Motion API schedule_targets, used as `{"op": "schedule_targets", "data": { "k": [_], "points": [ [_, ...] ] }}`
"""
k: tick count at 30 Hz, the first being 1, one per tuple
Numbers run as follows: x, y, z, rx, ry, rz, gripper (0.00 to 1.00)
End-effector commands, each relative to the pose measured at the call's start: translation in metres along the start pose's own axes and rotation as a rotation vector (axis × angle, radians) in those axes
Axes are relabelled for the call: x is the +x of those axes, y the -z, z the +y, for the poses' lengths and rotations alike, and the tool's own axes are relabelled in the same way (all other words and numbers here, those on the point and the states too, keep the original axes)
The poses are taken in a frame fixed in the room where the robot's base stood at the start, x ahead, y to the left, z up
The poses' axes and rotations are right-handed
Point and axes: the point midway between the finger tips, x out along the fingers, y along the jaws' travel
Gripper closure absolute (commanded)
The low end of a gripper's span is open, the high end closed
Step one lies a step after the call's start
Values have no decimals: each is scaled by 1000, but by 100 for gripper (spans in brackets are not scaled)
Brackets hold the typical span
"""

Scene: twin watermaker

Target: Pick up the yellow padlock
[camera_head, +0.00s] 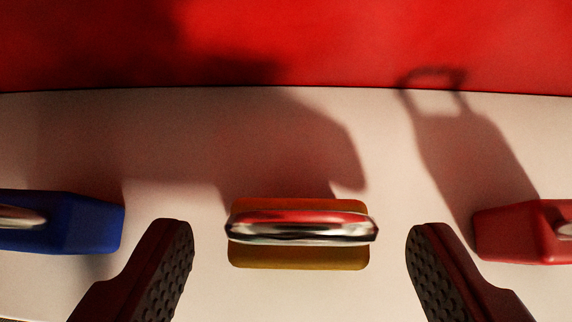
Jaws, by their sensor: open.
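The yellow padlock (298,258) stands on a pale surface at the lower middle of the view. Its shiny metal shackle (300,228) faces the camera and hides part of the yellow body. My gripper (299,232) is open, with one dark, studded finger to the left of the padlock and one to the right. There are clear gaps between both fingers and the padlock. Nothing is held. How far the fingertips are above the surface is hard to tell.
A red surface (300,40) fills the back beyond the pale surface (200,140). Shadows fall across the otherwise bare pale area.

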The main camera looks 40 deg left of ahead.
Motion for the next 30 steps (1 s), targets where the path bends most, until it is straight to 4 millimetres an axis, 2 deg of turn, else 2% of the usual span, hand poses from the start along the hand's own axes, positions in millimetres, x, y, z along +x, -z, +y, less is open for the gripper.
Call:
{"op": "schedule_targets", "data": {
  "k": [1,4,12,17,18,30],
  "points": [
    [10,-1,-1,0,2,-3,35],
    [21,0,-1,0,1,-2,35],
    [24,1,0,0,-2,2,35],
    [24,1,1,1,-3,1,79],
    [24,1,1,1,-3,1,84],
    [21,3,2,1,-4,2,84]
  ]
}}
